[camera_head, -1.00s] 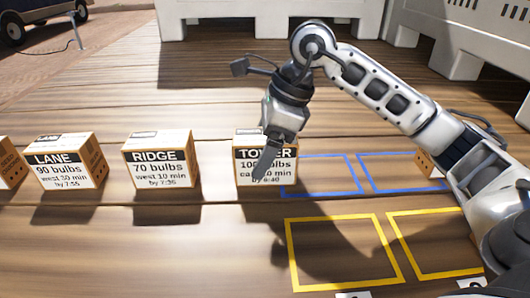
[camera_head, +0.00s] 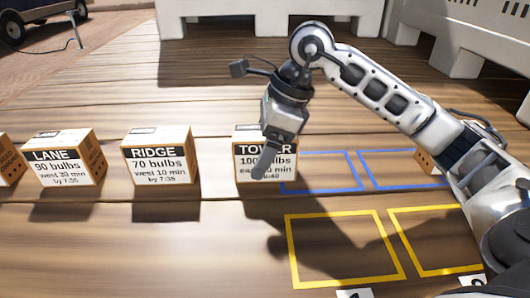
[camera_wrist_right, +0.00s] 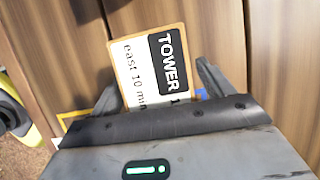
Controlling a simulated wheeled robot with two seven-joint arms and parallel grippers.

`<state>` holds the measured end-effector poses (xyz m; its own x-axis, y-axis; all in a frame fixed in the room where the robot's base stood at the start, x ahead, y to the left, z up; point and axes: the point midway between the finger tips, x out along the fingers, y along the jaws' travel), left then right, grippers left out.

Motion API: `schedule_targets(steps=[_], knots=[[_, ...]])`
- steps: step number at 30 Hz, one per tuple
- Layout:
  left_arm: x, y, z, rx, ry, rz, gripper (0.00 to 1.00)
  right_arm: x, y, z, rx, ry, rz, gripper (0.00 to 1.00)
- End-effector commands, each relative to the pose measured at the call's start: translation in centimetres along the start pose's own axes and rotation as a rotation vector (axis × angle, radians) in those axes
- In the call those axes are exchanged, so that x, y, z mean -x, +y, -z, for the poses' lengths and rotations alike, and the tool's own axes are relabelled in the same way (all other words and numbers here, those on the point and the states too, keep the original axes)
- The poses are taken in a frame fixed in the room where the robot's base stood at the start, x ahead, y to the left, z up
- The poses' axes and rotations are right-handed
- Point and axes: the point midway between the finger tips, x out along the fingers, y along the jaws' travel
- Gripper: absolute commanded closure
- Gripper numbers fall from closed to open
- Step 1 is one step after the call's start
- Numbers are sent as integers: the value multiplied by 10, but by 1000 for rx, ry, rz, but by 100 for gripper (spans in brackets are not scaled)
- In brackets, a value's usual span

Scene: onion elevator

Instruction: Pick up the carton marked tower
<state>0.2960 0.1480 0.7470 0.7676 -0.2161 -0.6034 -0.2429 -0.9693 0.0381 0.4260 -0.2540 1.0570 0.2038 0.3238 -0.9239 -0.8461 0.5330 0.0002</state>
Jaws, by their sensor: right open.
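The carton marked TOWER (camera_head: 247,172) stands upright on the wooden planks, its label facing me and partly hidden behind my right gripper. My right gripper (camera_head: 262,166) is open, its fingers pointing down in front of the carton. In the right wrist view the TOWER carton (camera_wrist_right: 152,65) shows between the two spread fingers of the right gripper (camera_wrist_right: 158,88), its lower part hidden by the gripper body. I cannot tell whether the fingers touch it. My left gripper is not in view.
The RIDGE carton (camera_head: 158,167) and LANE carton (camera_head: 62,165) stand to the left, with another carton (camera_head: 8,162) at the edge. Blue outlines (camera_head: 322,191) and yellow outlines (camera_head: 290,250) mark the planks at right. A carton (camera_head: 424,163) is partly behind my right arm. Pale crates stand behind.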

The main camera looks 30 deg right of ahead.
Motion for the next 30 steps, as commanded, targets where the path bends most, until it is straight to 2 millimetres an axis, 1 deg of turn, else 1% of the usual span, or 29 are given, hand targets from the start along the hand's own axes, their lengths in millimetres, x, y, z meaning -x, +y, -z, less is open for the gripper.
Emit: schedule_targets(steps=[3, 4, 10, 11, 18, 23, 24, 26, 29, 30], knots=[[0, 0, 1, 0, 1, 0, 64, 0, 0, 0, 0, 0, 0, 20], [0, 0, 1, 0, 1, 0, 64, 0, 0, 0, 0, 0, 0, 26], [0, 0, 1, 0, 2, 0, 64, 0, 0, 0, 0, 0, 0, 81], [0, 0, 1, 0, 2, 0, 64, 1, 0, -1, 0, -2, 2, 83], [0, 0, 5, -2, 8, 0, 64, 2, 0, -1, 0, -2, 2, 83], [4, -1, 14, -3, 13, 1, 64, 9, 0, -4, 0, -3, 2, 83], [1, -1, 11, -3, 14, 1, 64, 10, -1, -5, 2, -6, 4, 83], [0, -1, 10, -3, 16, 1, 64, 17, -1, -8, 3, -7, 5, 83], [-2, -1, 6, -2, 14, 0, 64, 36, -1, -16, 4, -10, 7, 83], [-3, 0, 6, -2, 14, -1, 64, 45, 3, -13, 3, -6, 9, 83]])
